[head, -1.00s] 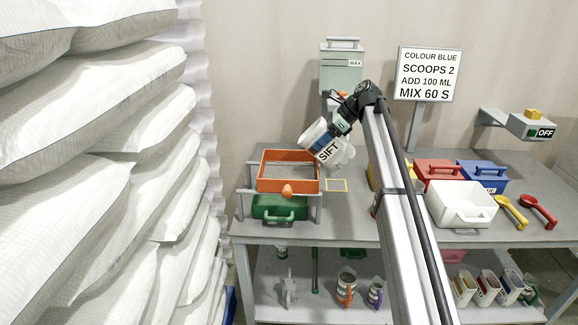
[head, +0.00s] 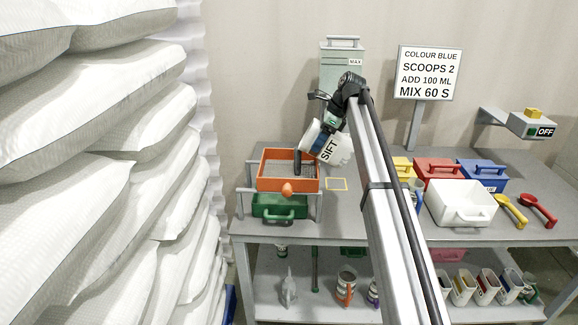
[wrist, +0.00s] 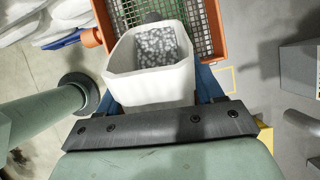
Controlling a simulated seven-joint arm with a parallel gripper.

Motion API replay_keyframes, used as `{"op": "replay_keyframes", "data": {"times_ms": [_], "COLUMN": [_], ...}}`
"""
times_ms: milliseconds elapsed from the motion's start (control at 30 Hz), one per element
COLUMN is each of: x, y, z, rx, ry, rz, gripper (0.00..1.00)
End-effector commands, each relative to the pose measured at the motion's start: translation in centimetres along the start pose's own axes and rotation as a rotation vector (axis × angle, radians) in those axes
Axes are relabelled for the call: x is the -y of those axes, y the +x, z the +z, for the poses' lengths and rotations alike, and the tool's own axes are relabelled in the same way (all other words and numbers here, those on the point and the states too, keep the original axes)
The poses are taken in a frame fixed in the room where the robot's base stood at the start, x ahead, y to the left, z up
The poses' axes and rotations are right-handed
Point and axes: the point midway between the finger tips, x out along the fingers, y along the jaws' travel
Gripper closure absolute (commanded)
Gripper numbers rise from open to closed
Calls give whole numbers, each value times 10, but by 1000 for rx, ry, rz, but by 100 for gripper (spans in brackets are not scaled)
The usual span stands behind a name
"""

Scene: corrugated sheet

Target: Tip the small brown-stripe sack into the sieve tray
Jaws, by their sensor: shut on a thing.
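The small sack (head: 333,148) is white and marked SIFT; I cannot make out its brown stripe. My gripper (head: 320,136) is shut on it and holds it tilted above the right side of the orange sieve tray (head: 287,186), mouth toward the lower left. A dark, narrow streak (head: 297,162) runs from near its mouth down to the mesh, looking like falling contents. In the wrist view the sack (wrist: 150,87) sits between the blue fingers, with grey grainy contents inside. The orange tray (wrist: 214,30) and its mesh lie beyond it.
A green bin (head: 279,208) sits under the sieve tray. A yellow outline (head: 337,184) marks bare bench to the right. A white tub (head: 462,207), red bin (head: 436,174) and blue bin (head: 483,177) stand further right. White sacks (head: 90,190) are stacked at the left.

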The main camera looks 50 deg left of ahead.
Motion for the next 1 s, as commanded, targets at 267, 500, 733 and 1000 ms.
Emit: {"op": "replay_keyframes", "data": {"times_ms": [267,500,733,1000], "x": [1,0,0,0], "y": [8,20,26,33], "z": [7,19,23,26], "rx": [-146,-251,-332,-436], "ry": [-2,-1,-1,-1], "rz": [0,2,0,1], "gripper": [76,76,76,76]}}
